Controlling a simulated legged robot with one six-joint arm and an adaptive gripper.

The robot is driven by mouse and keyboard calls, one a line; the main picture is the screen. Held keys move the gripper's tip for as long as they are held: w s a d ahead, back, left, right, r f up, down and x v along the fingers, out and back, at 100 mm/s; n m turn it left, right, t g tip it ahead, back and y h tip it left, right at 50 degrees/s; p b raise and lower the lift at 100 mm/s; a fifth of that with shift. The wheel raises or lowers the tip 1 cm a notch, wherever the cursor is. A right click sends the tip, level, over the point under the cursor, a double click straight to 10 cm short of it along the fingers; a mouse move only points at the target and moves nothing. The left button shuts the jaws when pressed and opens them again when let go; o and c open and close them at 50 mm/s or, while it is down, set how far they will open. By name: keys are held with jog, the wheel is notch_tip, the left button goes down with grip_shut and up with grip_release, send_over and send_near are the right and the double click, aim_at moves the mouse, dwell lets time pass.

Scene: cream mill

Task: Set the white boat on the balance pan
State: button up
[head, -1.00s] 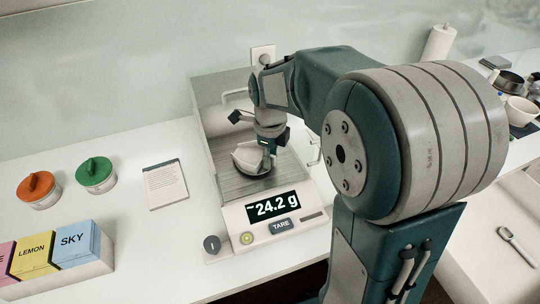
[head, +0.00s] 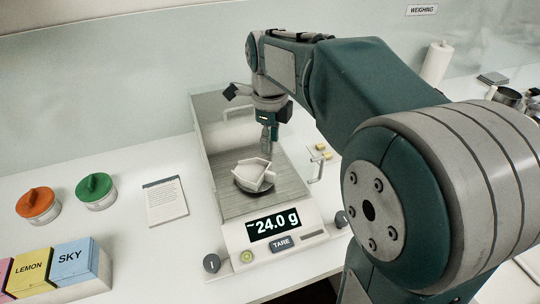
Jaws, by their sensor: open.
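The white boat (head: 254,172) rests on the dark round balance pan (head: 243,189), which shows only as a rim below it. The balance (head: 272,232) has a lit display (head: 274,224) that reads about 24.0 g, with a small mark before the number. My gripper (head: 268,150) is open and points down just above and behind the boat, apart from it as far as I can tell. The far side of the boat and part of the gripper are hard to make out.
Glass draft-shield walls (head: 209,145) stand around the pan. Orange (head: 38,204) and green (head: 96,190) lidded jars, a printed card (head: 165,203) and labelled colour boxes (head: 75,262) stand at left. A paper roll (head: 437,62) stands at back right.

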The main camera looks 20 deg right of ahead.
jog(key=s+a+f+n+t, duration=0.1)
jog(key=s+n+t, duration=0.1)
jog(key=s+n, duration=0.7)
jog(key=s+a+f+n+t, duration=0.1)
jog(key=s+n, duration=0.8)
jog(key=n, duration=0.9)
jog(key=a+t, duration=0.1)
jog(key=t, duration=0.1)
jog(key=shift+t, duration=0.3)
